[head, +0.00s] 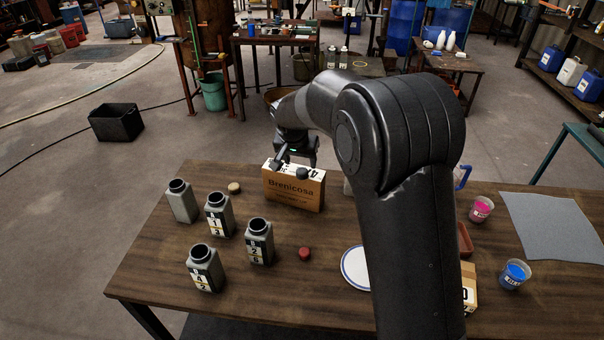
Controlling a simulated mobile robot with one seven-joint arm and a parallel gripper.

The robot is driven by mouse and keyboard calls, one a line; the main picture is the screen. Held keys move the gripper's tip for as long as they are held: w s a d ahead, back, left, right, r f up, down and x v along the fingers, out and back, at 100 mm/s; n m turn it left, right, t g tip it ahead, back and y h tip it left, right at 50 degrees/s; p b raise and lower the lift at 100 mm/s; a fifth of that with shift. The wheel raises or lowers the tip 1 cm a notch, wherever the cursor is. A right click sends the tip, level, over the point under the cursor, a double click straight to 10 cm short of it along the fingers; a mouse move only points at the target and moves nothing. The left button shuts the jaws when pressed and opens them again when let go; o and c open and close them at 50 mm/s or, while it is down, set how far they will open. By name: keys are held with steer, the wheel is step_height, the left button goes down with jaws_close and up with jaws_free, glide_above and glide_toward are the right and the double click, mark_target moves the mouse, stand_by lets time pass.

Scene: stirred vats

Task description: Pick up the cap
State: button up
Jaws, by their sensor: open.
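Two small round cap-like pieces lie on the wooden table (150,262). A red cap (304,253) lies right of the bottles, and a pale beige cap (234,187) lies near the back-left edge. My gripper (290,168) is open over the top of a brown "Brenicosa" box (294,190), its dark fingers apart. I see nothing held between them. Whether the fingers touch the box, I cannot tell. Both caps are apart from the gripper. My arm hides part of the table's right half.
Several grey open-necked bottles (258,243) stand at the left. A white plate (355,267) with a blue rim lies partly behind my arm. Cups of pink (481,209) and blue (514,274) and a grey mat (556,226) are at the right. The front middle is clear.

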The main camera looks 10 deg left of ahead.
mark_target(302, 170)
steer(key=x, duration=0.6)
steer(key=shift+w+f, duration=0.15)
steer(key=shift+w, duration=0.2)
steer(key=shift+c, duration=0.4)
steer(key=c, duration=1.1)
steer(key=shift+o, duration=0.2)
